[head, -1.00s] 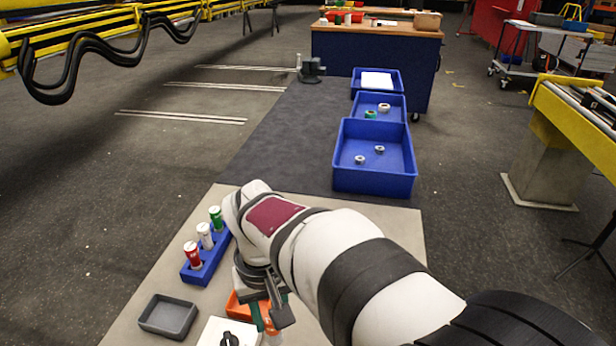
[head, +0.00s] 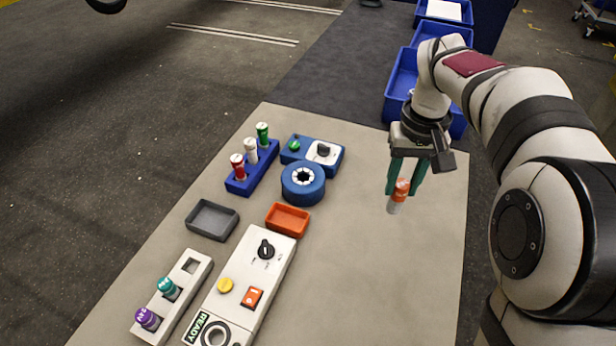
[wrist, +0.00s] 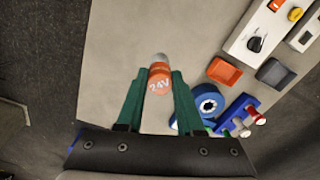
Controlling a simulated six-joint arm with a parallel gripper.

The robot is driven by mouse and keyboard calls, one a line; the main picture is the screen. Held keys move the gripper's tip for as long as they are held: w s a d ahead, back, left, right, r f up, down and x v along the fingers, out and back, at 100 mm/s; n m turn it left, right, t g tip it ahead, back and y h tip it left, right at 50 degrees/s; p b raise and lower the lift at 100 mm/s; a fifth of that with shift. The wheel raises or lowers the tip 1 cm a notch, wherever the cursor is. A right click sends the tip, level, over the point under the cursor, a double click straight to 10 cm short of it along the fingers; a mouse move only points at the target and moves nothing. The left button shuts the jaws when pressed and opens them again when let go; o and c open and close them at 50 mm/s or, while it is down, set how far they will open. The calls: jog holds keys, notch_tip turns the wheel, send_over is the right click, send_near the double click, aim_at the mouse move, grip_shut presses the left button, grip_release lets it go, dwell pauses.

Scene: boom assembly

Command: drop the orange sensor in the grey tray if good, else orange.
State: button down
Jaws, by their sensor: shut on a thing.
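The orange sensor (head: 398,200) has an orange body with a pale grey end. My gripper (head: 404,184) is shut on it and holds it end-down at the right side of the table, apparently above the surface. In the wrist view the sensor (wrist: 158,82) sits between the two green fingers, with "24V" readable on it. The grey tray (head: 212,221) is empty, left of the middle. The orange tray (head: 288,220) is smaller, also empty, and to its right. Both trays are left of my gripper.
A white panel (head: 240,290) has a knob, yellow button, orange switch and READY label. A white block (head: 190,285) holds purple and teal pieces. Behind stand a blue rack (head: 255,170) with red, white and green cylinders, a round blue fixture (head: 303,184) and a blue box (head: 330,152).

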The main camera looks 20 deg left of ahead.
jog(key=a+f+n, duration=0.2)
jog(key=a+f, duration=0.3)
jog(key=a, duration=0.2)
jog(key=a+f+n, duration=0.2)
jog(key=a+f, duration=0.4)
jog(key=a, duration=0.1)
jog(key=a+f+n, duration=0.2)
jog(key=a+f, duration=0.4)
jog(key=a, duration=0.1)
jog(key=shift+w+a+f+n, duration=0.2)
jog(key=shift+a+n, duration=0.1)
jog(key=shift+n, duration=0.1)
jog(key=shift+f, duration=0.5)
jog(key=shift+c, duration=2.3)
grip_release()
notch_tip(320, 180, up, 16)
